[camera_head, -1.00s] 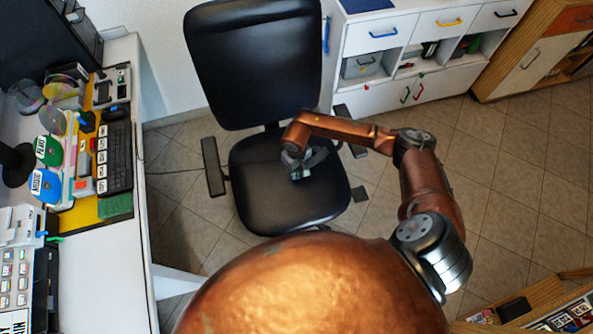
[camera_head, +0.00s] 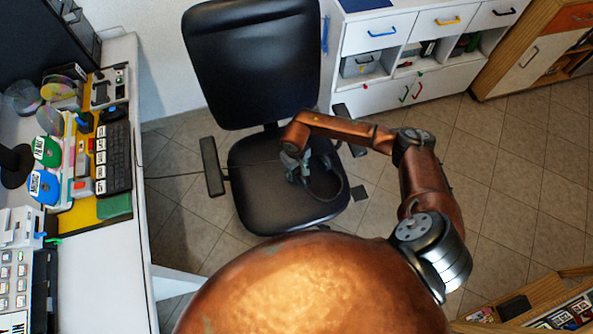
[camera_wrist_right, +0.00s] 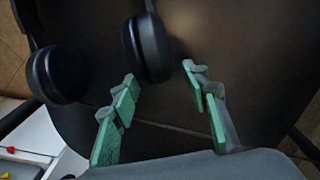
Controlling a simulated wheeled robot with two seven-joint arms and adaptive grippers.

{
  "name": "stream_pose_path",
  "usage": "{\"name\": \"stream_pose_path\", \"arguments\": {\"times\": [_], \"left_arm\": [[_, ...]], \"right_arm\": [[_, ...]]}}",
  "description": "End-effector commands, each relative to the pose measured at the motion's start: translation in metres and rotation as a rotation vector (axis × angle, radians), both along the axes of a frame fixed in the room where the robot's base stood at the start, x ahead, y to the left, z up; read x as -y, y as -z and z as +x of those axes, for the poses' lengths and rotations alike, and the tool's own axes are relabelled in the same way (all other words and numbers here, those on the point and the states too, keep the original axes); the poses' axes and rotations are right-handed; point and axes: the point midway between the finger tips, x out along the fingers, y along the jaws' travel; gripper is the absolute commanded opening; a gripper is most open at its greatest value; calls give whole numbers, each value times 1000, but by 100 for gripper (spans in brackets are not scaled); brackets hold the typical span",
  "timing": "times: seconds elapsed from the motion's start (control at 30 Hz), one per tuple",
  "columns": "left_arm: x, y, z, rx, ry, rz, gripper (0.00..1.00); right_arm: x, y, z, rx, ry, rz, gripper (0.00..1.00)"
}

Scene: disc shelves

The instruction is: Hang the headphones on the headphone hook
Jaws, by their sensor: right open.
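The black headphones (camera_head: 338,188) lie on the seat of the black office chair. Their headband shows as a dark loop beside my right gripper in the head view. My right gripper (camera_head: 297,172) hangs low over the seat. In the right wrist view my right gripper (camera_wrist_right: 160,75) is open, with green finger pads. One ear cup of the headphones (camera_wrist_right: 148,48) is just beyond the gap between the fingertips, and the other ear cup is further left. I cannot tell whether a finger touches the cup. No headphone hook can be made out. My left gripper is not in view.
The office chair (camera_head: 250,60) has armrests on both sides. A white desk (camera_head: 100,260) with keyboard and discs is at left. A white cabinet (camera_head: 375,100) stands behind the chair. Tiled floor (camera_head: 520,180) is free at right.

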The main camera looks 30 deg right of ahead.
Motion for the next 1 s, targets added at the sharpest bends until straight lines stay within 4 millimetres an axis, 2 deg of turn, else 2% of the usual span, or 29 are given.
{"name": "stream_pose_path", "arguments": {"times": [0.17,0.4,0.6,0.77,1.0], "left_arm": [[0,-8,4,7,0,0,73],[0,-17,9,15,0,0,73],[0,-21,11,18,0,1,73],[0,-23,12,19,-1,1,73],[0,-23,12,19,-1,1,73]], "right_arm": [[0,-26,2,5,-1,-1,42],[-1,-79,1,4,-1,-1,42],[-3,-110,1,3,-1,-1,42],[-3,-121,0,0,0,0,42],[-3,-122,-1,0,0,0,42]]}}
